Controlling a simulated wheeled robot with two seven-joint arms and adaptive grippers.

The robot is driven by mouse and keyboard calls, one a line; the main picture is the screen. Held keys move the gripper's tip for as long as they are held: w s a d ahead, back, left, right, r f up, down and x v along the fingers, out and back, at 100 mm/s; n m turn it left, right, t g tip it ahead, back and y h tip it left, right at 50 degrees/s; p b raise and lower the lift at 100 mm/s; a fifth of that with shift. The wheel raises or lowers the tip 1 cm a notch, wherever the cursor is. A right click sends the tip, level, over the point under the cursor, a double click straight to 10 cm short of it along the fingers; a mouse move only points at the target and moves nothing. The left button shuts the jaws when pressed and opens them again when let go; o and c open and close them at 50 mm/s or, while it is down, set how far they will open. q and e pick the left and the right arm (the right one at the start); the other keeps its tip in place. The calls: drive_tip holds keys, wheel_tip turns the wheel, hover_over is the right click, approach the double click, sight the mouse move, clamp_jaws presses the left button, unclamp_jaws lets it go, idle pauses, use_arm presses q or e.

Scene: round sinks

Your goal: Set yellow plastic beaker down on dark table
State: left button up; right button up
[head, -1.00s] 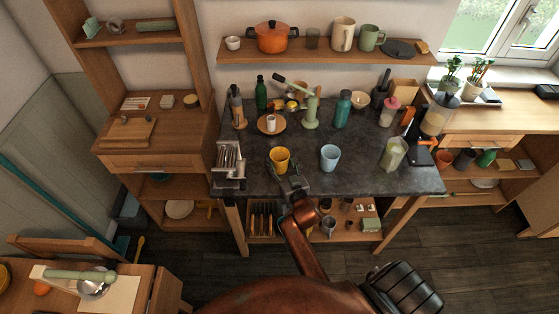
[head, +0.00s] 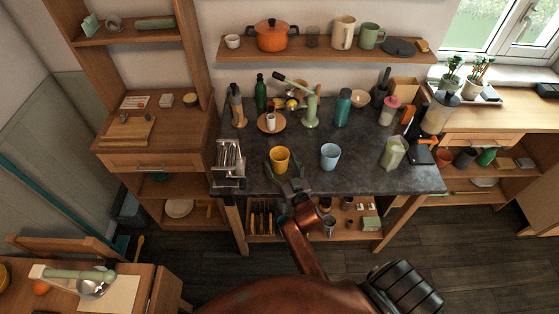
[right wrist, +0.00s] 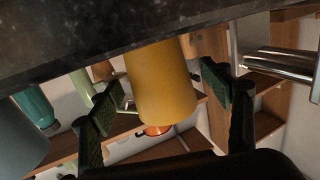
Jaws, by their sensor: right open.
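The yellow plastic beaker (head: 279,159) stands upright on the dark table (head: 310,182), near its front edge. My right gripper (head: 288,182) is open at the near side of the beaker. In the right wrist view, which is upside down, the yellow beaker (right wrist: 161,80) rests against the dark table top (right wrist: 70,40). The open fingers of the right gripper (right wrist: 158,103) are spread on either side of the beaker, with a visible gap on each side. My left gripper is not in view.
A light blue cup (head: 330,157) stands to the right of the beaker. A metal rack (head: 229,163) is at the table's left end. A wooden plate (head: 271,123) and several bottles stand behind.

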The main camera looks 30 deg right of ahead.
drive_tip(key=v, duration=1)
drive_tip(key=shift+s, duration=0.2)
